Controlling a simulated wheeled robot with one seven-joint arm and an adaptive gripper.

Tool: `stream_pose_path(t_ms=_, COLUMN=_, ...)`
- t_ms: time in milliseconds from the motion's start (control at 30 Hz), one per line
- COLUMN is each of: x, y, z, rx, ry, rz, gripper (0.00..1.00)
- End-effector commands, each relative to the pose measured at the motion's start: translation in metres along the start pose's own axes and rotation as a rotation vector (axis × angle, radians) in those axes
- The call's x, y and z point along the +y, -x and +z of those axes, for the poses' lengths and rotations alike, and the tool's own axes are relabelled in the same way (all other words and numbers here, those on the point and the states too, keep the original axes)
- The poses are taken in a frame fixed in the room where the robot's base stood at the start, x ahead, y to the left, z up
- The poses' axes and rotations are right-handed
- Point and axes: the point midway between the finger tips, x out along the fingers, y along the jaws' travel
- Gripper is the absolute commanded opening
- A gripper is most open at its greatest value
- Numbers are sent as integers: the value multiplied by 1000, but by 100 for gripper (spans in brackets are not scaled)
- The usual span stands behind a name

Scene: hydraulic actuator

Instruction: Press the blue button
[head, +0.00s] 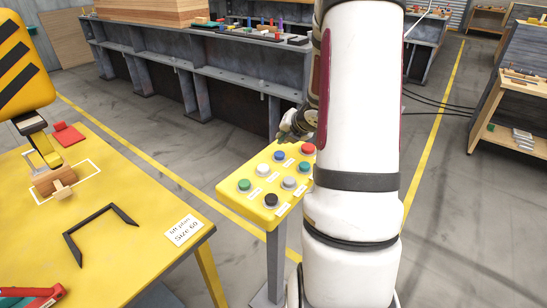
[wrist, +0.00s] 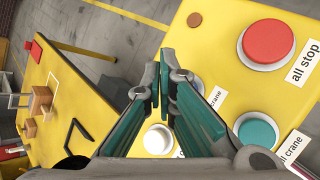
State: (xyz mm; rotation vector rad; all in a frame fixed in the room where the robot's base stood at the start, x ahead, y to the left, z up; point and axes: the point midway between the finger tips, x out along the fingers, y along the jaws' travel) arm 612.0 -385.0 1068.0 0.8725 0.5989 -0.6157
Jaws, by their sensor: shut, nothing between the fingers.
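My gripper (head: 290,134) is just above and behind the panel's far edge, close to the blue button; I cannot tell the exact gap. In the wrist view my gripper (wrist: 163,75) is shut and empty, its teal fingers together over the yellow panel (wrist: 200,20).
Other buttons are close by: red (head: 308,149), white (head: 263,170), green (head: 244,185), another green (head: 304,167), grey (head: 289,183) and black (head: 271,200). A yellow table (head: 140,255) stands at left. A grey workbench (head: 200,70) is behind.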

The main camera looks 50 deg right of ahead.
Motion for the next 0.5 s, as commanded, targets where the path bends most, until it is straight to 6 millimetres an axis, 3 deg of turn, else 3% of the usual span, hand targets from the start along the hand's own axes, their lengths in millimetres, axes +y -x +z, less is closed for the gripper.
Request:
stream_pose_path(t_ms=133, x=-7, y=-12, z=-7, rx=0, ry=0, rz=-2, gripper=0)
stream_pose_path(t_ms=500, x=-12, y=-15, z=-11, rx=-1, ry=0, rz=0, gripper=0)
